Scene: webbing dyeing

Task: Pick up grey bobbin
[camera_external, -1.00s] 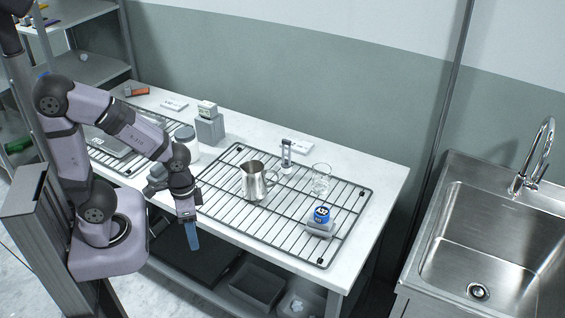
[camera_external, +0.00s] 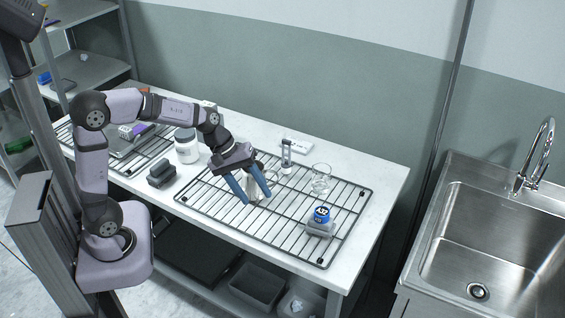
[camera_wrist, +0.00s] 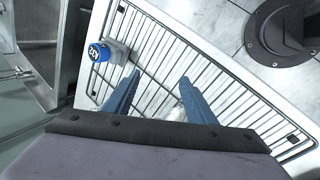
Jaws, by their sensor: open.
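No thing is plainly a bobbin. One candidate is a dark grey ridged object (camera_external: 161,174) on the white table at the left edge of the right-hand wire rack; another is a grey piece (camera_external: 319,231) under a blue-topped item at the rack's right. That piece also shows in the wrist view (camera_wrist: 117,52). My gripper (camera_external: 256,199) is open, its two blue fingers pointing down over the rack by the metal pitcher (camera_external: 254,187), which they partly hide. In the wrist view my gripper (camera_wrist: 160,76) shows spread fingers, with a pale shape between them only partly visible.
A clear glass (camera_external: 320,179) and a small upright device (camera_external: 287,157) stand behind. A white jar (camera_external: 186,147) stands left of my gripper. The sink (camera_external: 490,240) is at the right.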

